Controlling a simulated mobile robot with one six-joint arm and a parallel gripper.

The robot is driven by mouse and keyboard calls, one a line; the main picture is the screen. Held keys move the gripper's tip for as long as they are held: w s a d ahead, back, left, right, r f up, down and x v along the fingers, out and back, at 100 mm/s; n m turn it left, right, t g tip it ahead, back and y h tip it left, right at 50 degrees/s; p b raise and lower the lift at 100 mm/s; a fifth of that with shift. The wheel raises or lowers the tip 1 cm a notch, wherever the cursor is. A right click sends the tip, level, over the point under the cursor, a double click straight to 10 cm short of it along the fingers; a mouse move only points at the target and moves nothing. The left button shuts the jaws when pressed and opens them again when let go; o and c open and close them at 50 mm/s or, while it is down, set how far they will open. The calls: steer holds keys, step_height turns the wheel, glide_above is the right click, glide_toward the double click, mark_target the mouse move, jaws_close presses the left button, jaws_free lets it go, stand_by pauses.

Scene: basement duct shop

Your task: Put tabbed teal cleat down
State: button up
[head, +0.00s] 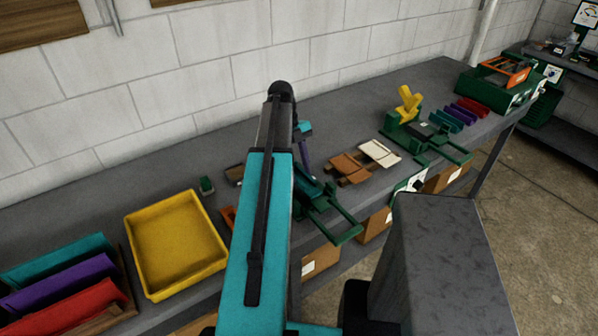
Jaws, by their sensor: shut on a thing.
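My gripper is not in view; my own teal and dark arm link rises through the middle of the head view and hides what lies behind it. I cannot make out a held cleat. A small teal piece (310,184) shows just right of the arm, at a green bench fixture (338,222) with projecting arms. It is partly hidden, and I cannot tell whether it is a cleat or has a tab.
A yellow tray (143,238) stands empty on the grey bench (75,208), beside teal, purple and red pieces at left. Brown pieces (350,167) and a pale piece (379,152) lie right of the arm. A yellow-handled green fixture (408,136) stands beyond.

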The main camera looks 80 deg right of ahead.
steer(key=shift+f, duration=0.55)
steer(key=shift+f, duration=0.1)
steer(key=o, duration=1.2)
steer(key=shift+r, duration=0.2)
steer(key=shift+b+v, duration=0.35)
steer(key=shift+v, duration=0.8)
steer(key=shift+p+v, duration=1.9)
steer(key=shift+v, duration=0.65)
